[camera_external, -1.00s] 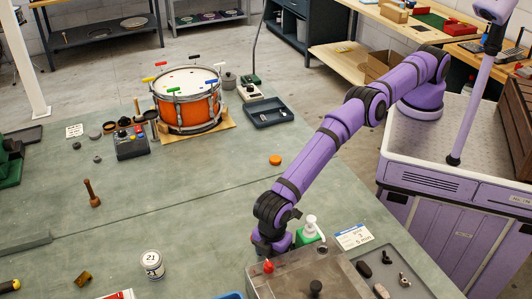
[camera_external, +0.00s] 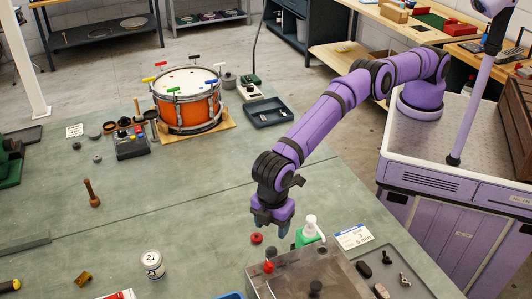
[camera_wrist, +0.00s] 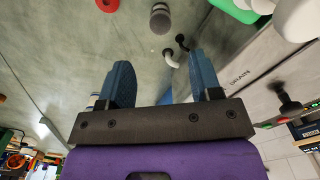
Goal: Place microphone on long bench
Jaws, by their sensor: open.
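My gripper (camera_external: 283,226) hangs above the long bench (camera_external: 190,215), left of the green pump bottle. In the wrist view my gripper (camera_wrist: 160,62) is open, with two blue fingers apart and nothing between them. A short grey cylinder with a darker end (camera_wrist: 160,18) stands beyond the fingertips on the bench; it may be the microphone, but I cannot tell for sure.
The box marked DRAIN (camera_wrist: 255,62), with a red knob (camera_external: 268,267), stands close below my gripper. The green pump bottle (camera_external: 308,234) is just right. The bench middle is largely clear.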

